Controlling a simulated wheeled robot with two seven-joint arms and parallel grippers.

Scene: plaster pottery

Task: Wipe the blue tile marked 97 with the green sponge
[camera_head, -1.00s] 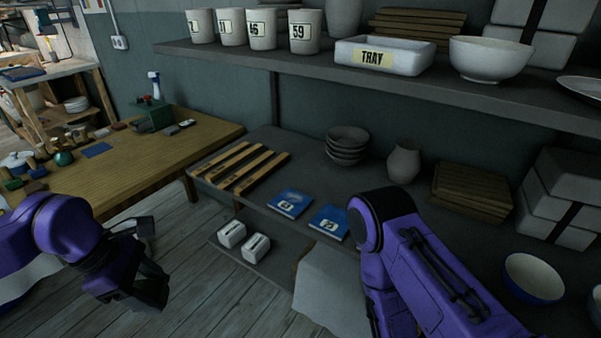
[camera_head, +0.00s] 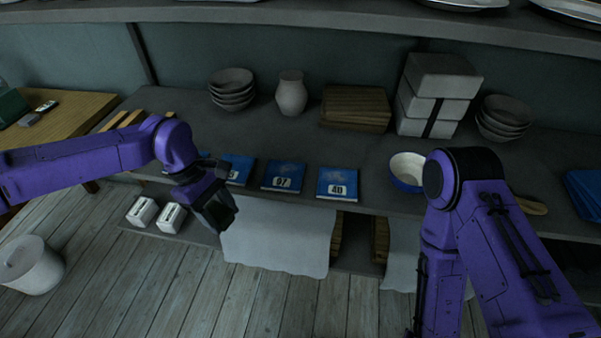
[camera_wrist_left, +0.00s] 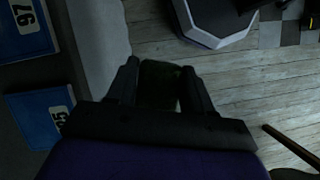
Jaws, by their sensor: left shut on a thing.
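The blue tile marked 97 (camera_head: 283,176) lies flat on the shelf near its front edge, between two other blue tiles. It also shows at the upper left of the left wrist view (camera_wrist_left: 27,30). My left gripper (camera_head: 222,212) is in front of the shelf edge, left of and nearer than that tile, apart from it. In the left wrist view its fingers are shut on a dark green block, the green sponge (camera_wrist_left: 159,84). In the head view I cannot make out the sponge. My right arm is at the right, but its gripper is out of view.
A blue tile marked 40 (camera_head: 337,182) lies right of tile 97, and another blue tile (camera_head: 238,167) lies left, partly behind my left gripper. A blue bowl (camera_head: 406,172) stands further right. A white cloth (camera_head: 278,236) hangs below the shelf edge.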

